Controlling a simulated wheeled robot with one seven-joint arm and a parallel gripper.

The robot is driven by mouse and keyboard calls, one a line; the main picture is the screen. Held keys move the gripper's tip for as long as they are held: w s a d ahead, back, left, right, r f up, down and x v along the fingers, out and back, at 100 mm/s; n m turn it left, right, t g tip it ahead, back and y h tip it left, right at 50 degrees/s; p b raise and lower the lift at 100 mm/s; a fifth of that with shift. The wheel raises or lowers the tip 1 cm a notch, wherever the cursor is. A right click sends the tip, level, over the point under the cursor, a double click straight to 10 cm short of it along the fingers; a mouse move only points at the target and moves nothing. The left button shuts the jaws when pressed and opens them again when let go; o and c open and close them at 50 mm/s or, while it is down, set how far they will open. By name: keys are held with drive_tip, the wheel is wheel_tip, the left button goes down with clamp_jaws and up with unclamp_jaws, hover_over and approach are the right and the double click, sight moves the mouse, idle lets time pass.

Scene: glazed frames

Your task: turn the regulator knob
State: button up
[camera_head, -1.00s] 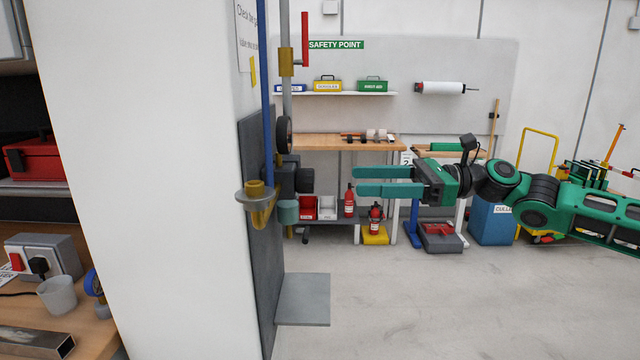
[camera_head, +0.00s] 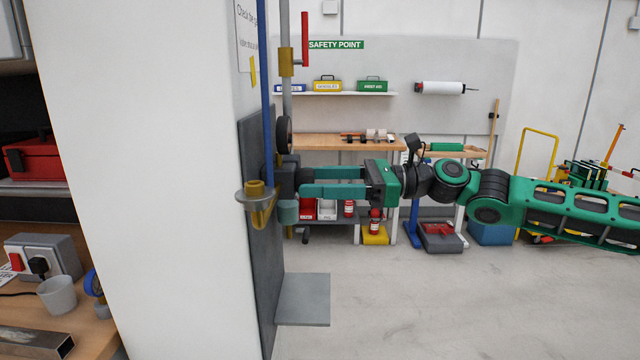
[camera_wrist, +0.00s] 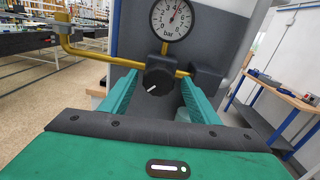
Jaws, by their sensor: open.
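The regulator knob (camera_wrist: 159,82) is a round dark knob with a light pointer mark, on the dark regulator body below a round pressure gauge (camera_wrist: 172,18) marked bar. In the wrist view the pointer mark slants down to the left. My gripper (camera_head: 303,181) is open, with its teal fingers pointing left at the regulator (camera_head: 287,178). In the wrist view the fingers (camera_wrist: 157,90) lie on either side of the knob, and I cannot tell whether they touch it. The gauge shows edge-on there (camera_head: 284,135).
A blue pipe (camera_head: 266,90) and a grey pipe with a red lever (camera_head: 305,40) run above the regulator. A grey shelf plate (camera_head: 303,299) juts out below. A yellow pipe (camera_wrist: 85,50) runs beside it.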

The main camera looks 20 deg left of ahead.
drive_tip(key=c, duration=1.1)
drive_tip(key=shift+o, duration=0.2)
